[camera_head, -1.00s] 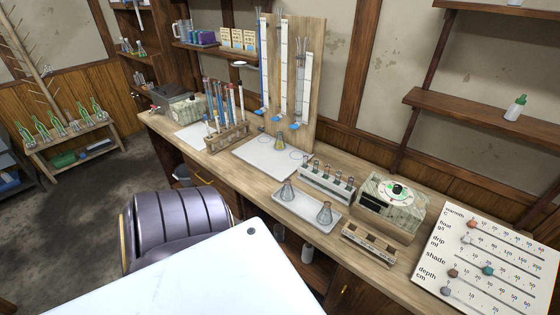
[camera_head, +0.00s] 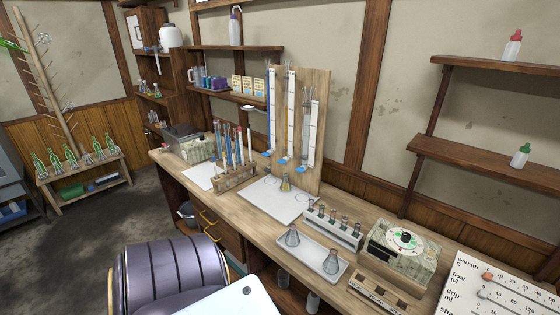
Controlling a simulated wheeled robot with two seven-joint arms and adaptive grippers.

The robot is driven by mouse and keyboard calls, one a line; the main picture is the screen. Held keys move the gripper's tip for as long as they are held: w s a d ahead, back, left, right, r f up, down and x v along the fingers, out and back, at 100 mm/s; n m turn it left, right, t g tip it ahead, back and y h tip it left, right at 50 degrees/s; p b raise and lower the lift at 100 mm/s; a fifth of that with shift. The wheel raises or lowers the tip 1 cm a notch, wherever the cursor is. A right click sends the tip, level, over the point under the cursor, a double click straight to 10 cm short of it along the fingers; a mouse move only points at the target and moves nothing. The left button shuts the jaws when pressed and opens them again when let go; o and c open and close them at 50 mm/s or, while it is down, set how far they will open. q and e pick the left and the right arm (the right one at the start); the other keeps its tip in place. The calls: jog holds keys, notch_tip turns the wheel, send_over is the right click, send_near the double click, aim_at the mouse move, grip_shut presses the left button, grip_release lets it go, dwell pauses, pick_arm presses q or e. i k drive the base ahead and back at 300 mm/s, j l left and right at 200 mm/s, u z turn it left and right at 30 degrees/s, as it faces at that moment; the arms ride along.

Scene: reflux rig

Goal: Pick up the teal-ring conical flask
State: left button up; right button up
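Two conical flasks, one on the left (camera_head: 292,236) and one on the right (camera_head: 331,262), stand upright in a pale tray on the bench. A third conical flask (camera_head: 286,183) with yellowish contents stands on the white mat below the burettes. The ring colours are too small to tell, so I cannot say which flask has the teal ring. Neither of my grippers is in view.
A tube rack (camera_head: 345,230), a dial device (camera_head: 403,245) and a wooden block (camera_head: 378,296) crowd the bench near the tray (camera_head: 312,272). Burettes on a wooden board (camera_head: 317,92) rise behind the white mat (camera_head: 265,203). A slider panel (camera_head: 495,292) stands at the right.

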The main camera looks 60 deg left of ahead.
aim_at(285, 187)
jog(key=i+u, duration=0.15)
jog(key=u, duration=0.35)
jog(key=i+j+u, duration=0.1)
jog(key=u, duration=0.4)
jog(key=i+u, duration=0.15)
jog(key=u, duration=0.35)
jog(key=i+l+u, duration=0.1)
jog(key=u, duration=0.4)
